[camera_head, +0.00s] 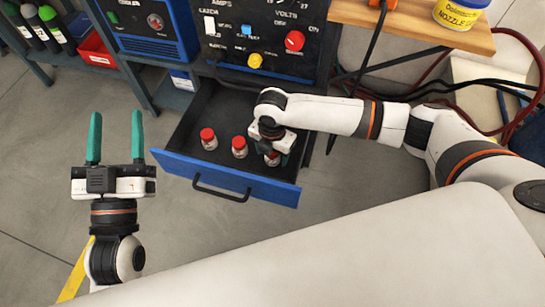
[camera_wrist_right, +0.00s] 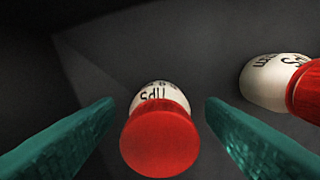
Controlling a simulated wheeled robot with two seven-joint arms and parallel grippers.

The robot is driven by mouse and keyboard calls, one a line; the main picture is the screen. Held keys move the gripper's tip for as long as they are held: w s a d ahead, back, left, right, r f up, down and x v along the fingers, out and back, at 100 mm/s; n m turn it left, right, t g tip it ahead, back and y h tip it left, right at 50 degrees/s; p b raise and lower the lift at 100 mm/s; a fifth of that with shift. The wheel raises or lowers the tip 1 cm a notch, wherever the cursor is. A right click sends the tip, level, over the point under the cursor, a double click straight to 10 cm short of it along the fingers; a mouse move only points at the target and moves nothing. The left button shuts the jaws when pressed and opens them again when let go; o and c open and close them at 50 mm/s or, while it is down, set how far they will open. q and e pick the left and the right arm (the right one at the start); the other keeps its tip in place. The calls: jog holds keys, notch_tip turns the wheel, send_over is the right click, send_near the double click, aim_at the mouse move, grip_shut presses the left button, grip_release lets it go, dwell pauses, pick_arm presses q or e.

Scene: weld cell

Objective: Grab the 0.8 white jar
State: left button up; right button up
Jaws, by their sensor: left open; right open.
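Several small white jars with red lids stand in the open drawer: a left jar (camera_head: 208,139), a middle jar (camera_head: 239,147) and a right jar (camera_head: 272,159), the last partly hidden by my right gripper (camera_head: 270,150). In the right wrist view one jar (camera_wrist_right: 160,130) is between the open teal fingers of my right gripper (camera_wrist_right: 160,110), with a gap on each side. Its label shows "TIPS" upside down; the number is too small to read surely. A second jar (camera_wrist_right: 280,82) lies outside the right finger. My left gripper (camera_head: 116,118) is open and empty, left of the drawer.
The drawer (camera_head: 225,180) is pulled out, with a blue front and black handle. A black welding panel (camera_head: 265,35) with knobs stands above it. A wooden shelf (camera_head: 415,25) with a yellow nozzle-gel tub (camera_head: 458,14) is at the upper right. Floor around my left gripper is clear.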

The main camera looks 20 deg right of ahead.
jog(key=shift+f, duration=0.45)
jog(key=c, duration=1.1)
jog(key=shift+r, duration=0.15)
